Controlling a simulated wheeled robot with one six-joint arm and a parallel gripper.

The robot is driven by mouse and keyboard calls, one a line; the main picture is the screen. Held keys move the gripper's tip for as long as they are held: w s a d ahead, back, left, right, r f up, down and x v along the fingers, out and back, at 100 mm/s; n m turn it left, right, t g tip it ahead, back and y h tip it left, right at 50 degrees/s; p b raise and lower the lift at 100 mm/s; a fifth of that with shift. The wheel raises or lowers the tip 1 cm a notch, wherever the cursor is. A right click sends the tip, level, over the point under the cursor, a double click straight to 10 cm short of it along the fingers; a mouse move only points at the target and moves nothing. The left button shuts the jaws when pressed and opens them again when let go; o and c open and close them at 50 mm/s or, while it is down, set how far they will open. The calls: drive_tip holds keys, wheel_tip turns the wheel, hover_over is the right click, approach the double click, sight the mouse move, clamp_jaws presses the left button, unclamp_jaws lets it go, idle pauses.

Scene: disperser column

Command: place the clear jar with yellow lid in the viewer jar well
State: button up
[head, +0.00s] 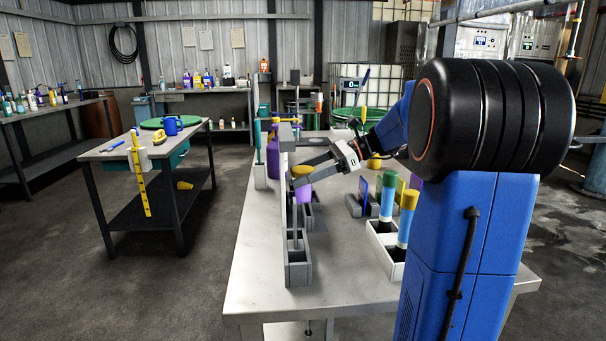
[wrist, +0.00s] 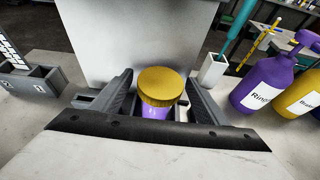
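The jar with its yellow lid (head: 302,170) and purple contents is upright in the head view, beside a tall grey panel (head: 286,190). The lid (wrist: 160,83) and some purple body (wrist: 155,112) also show in the wrist view. My gripper (head: 300,174) has one finger on each side of the jar, and the near finger hides part of it. In the wrist view my gripper (wrist: 160,78) appears shut on the jar, with the fingertips at the sides of the lid. The jar seems raised above grey compartments (head: 306,216); its underside is hidden.
A grey open holder (head: 298,272) stands at the table's front. A purple bottle (wrist: 264,84) and a yellow bottle (wrist: 298,98) stand right of the panel. Bare tabletop (head: 340,275) lies between holder and rack.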

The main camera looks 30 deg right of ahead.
drive_tip(key=shift+d+r, duration=0.1)
drive_tip(key=shift+r, duration=0.1)
drive_tip(key=v, duration=1.1)
drive_tip(key=shift+s+d, duration=0.2)
drive_tip(key=shift+d, duration=0.1)
drive_tip(key=shift+r, duration=0.1)
